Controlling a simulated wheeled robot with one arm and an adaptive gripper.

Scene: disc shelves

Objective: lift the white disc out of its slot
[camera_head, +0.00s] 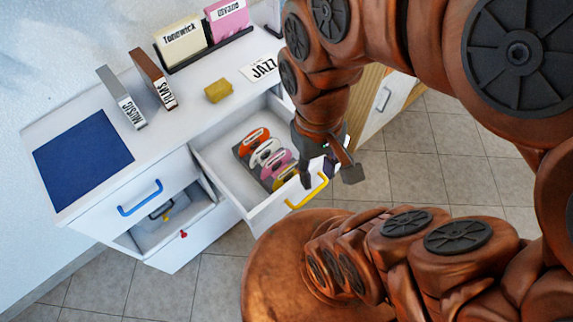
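The white disc (265,152) stands in a dark slotted rack inside the open white drawer (222,152). It is between an orange disc (254,138) behind it and a pink disc (276,163) in front of it, and only its upper part shows. A yellow disc (287,174) sits in the front of the rack. My gripper (330,179) is near the drawer's front right side, by the yellow handle, to the right of and apart from the white disc. Its fingers are spread, with nothing clearly seen between them.
The cabinet top holds a blue mat (82,166), MUSIC (132,111) and FILMS (163,93) bookends, a yellow block (218,91), a JAZZ card (263,68) and a rack with two sleeves (181,44). A lower compartment (170,219) stands open at left. Tiled floor is clear at right.

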